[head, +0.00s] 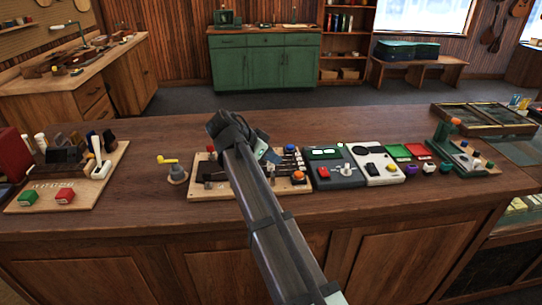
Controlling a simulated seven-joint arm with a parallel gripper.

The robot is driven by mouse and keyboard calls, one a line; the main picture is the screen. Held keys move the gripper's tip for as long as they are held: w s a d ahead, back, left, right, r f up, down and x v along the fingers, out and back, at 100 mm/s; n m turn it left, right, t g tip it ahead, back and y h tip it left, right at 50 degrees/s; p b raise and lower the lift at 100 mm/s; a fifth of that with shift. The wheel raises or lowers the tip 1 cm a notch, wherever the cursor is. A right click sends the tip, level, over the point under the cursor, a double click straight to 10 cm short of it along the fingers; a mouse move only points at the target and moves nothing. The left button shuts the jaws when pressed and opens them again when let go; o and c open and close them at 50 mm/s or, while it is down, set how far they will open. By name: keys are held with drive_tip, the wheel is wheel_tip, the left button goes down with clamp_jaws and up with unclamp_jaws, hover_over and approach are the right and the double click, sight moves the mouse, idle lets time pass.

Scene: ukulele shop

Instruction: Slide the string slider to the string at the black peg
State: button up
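A light wooden board (206,189) lies on the counter, largely covered by my dark arm. I cannot tell which part is the string slider or which end is the black peg. My gripper (263,154) is over the board's back middle, partly hidden by my arm; its fingers are too small to read, and contact cannot be told.
A yellow-handled lever (176,169) stands left of the board. A dark box with a red button (335,169) and a white panel (374,164) stand close on its right. Farther left is another board with red and green buttons (50,195). The counter front (150,215) is clear.

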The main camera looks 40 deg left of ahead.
clamp_jaws()
drive_tip(key=shift+w+a, duration=1)
drive_tip(key=shift+d, duration=0.1)
drive_tip(key=shift+o, duration=2.3)
unclamp_jaws()
drive_tip(key=shift+s, duration=0.1)
drive_tip(key=v, duration=1.3)
drive_tip(key=shift+s+r, duration=0.25)
drive_tip(key=shift+r, duration=0.05)
